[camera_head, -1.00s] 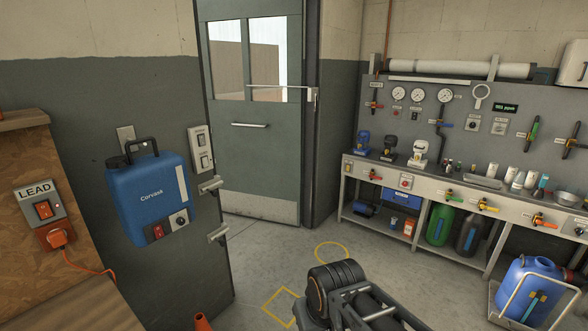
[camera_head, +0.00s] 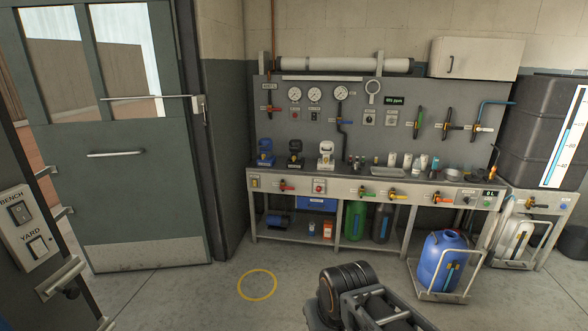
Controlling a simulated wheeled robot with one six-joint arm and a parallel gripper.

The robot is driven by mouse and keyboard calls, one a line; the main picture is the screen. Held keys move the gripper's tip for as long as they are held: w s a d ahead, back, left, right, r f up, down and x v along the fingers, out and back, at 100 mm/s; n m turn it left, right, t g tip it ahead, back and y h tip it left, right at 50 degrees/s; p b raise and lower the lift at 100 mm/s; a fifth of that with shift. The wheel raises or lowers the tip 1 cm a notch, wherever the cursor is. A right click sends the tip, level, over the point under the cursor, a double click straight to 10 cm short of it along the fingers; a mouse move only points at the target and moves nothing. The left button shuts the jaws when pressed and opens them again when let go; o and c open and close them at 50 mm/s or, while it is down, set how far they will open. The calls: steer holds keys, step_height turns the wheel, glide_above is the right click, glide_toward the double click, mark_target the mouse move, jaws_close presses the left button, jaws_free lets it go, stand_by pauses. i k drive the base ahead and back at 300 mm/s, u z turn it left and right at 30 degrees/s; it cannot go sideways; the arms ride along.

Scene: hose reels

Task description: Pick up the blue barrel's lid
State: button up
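The blue barrel (camera_head: 436,267) stands upright in a pale wire-framed carrier on the floor, right of the picture's middle and in front of the bench. Its rounded top shows, with a darker patch on it. I cannot make out the lid clearly at this size. Part of my arm shows at the bottom centre, with dark joints and a link running to the lower right. My gripper is out of the picture, so what it holds is hidden.
A long workbench (camera_head: 350,187) with gauges and valves lines the back wall. A large dark tank (camera_head: 533,125) stands at the right. A grey door (camera_head: 125,180) is at the left. A yellow floor ring (camera_head: 258,271) lies on open floor.

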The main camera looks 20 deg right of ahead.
mark_target(472, 178)
steer(key=z, duration=1)
steer(key=i, duration=0.95)
steer(key=z, duration=0.85)
